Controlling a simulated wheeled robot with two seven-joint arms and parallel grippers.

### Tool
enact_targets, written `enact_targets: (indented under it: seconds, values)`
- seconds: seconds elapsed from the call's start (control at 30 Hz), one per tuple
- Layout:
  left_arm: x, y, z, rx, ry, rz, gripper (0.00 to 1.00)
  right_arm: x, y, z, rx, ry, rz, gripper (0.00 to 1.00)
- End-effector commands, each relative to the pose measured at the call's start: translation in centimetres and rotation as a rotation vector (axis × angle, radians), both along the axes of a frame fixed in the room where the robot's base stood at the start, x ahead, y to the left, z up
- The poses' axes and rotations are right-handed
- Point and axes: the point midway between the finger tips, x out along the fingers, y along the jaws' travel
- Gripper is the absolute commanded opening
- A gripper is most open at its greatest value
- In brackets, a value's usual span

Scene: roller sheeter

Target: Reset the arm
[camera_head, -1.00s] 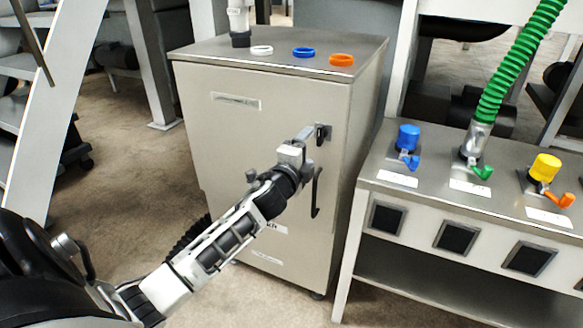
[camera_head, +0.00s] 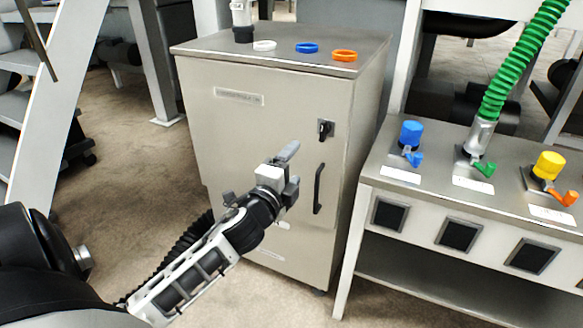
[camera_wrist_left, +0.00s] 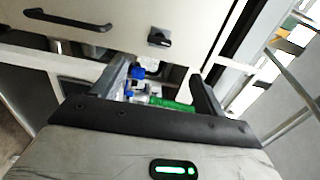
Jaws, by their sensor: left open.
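My left gripper (camera_head: 290,168) is in front of the door of a grey metal cabinet (camera_head: 262,130), apart from it and empty. Its two fingers stand apart in the left wrist view (camera_wrist_left: 162,85). A black latch knob (camera_head: 325,129) sits on the door above and right of the gripper. A black vertical handle (camera_head: 318,188) is just right of the gripper. In the left wrist view the knob (camera_wrist_left: 159,38) and the handle (camera_wrist_left: 68,20) show near the top. My right gripper is not in view.
The cabinet top holds a white ring (camera_head: 264,45), a blue ring (camera_head: 307,48) and an orange ring (camera_head: 344,55). A bench (camera_head: 400,188) at right carries a blue valve (camera_head: 411,134), a yellow valve (camera_head: 548,166) and a green hose (camera_head: 508,75).

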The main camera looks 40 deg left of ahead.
Motion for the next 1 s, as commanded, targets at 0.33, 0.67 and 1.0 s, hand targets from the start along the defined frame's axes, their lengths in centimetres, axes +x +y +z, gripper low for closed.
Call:
enact_targets:
  seconds: [0.33, 0.67, 1.0]
  values:
    - [0.0, 0.0, 0.0, 0.000, 0.000, 0.000, 0.73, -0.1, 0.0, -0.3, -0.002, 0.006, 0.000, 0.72]
    - [-2.9, -4.6, -5.8, -0.325, 0.106, -0.058, 0.73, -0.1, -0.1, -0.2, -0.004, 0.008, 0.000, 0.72]
    - [-14.9, -18.6, -16.0, -1.324, 0.418, 0.005, 0.73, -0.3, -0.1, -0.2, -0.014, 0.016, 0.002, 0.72]
